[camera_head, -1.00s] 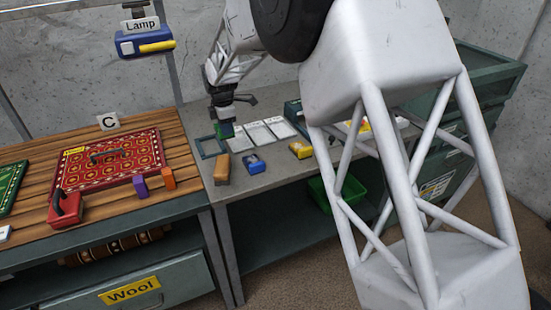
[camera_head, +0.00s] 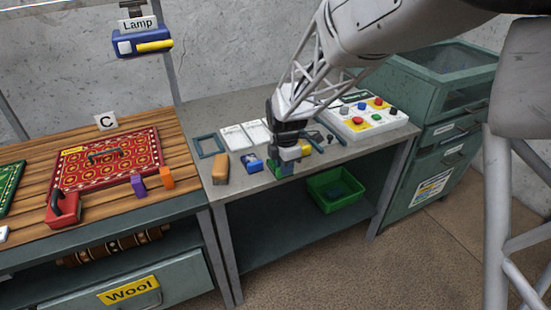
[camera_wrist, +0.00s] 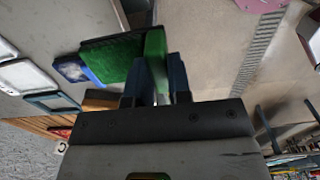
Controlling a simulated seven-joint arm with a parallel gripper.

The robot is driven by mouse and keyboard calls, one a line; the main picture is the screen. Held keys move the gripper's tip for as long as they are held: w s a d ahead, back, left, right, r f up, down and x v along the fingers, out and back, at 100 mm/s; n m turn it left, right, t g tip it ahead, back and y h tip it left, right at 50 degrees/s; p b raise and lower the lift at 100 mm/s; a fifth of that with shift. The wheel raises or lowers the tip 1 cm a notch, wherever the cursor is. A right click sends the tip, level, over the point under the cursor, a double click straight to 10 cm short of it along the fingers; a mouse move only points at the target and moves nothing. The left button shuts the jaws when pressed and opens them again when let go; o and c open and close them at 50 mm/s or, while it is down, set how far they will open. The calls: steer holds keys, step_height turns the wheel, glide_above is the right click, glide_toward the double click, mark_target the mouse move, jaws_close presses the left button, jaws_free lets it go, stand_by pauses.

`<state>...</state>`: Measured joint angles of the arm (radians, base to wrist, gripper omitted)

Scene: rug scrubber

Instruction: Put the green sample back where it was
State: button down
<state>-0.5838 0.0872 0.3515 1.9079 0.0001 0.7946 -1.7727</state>
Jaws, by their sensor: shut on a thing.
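My gripper (camera_head: 288,160) is over the front part of the grey table, right of the blue sample (camera_head: 251,164). It is shut on the green sample (camera_head: 283,170). In the wrist view, the green sample (camera_wrist: 112,55) shows between and left of my dark fingertips (camera_wrist: 155,62). The blue sample (camera_wrist: 72,69) lies behind it there. The yellow sample (camera_head: 304,150) is just right of my gripper, partly hidden. I cannot tell whether the green sample touches the table. An orange-brown sample (camera_head: 220,169) stands at the table's left.
White framed cards (camera_head: 235,138) and an empty dark frame (camera_head: 211,146) lie behind the samples. A white panel with coloured buttons (camera_head: 368,122) is at the right. A green bin (camera_head: 335,190) sits on the lower shelf. The wooden table (camera_head: 180,150) adjoins at left.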

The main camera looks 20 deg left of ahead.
steer(key=d, duration=0.1)
steer(key=s+d, duration=0.1)
steer(key=d, duration=0.1)
steer(key=shift+s+f, duration=0.3)
steer(key=shift+s, duration=0.1)
steer(key=shift+a, duration=0.1)
steer(key=shift+w+a+f, duration=0.25)
steer(key=shift+w+a, duration=1.05)
steer(key=shift+w, duration=0.85)
steer(key=shift+w+a+f, duration=0.2)
steer(key=shift+w+a, duration=1.1)
steer(key=shift+w, duration=0.9)
steer(key=shift+w+a+f, duration=0.25)
steer(key=shift+w+a, duration=1.05)
steer(key=shift+w, duration=0.85)
steer(key=shift+w+a+f, duration=0.1)
steer(key=shift+w+a, duration=0.15)
steer(key=shift+w, duration=0.15)
steer(key=shift+f, duration=1.7)
steer(key=shift+f, duration=0.1)
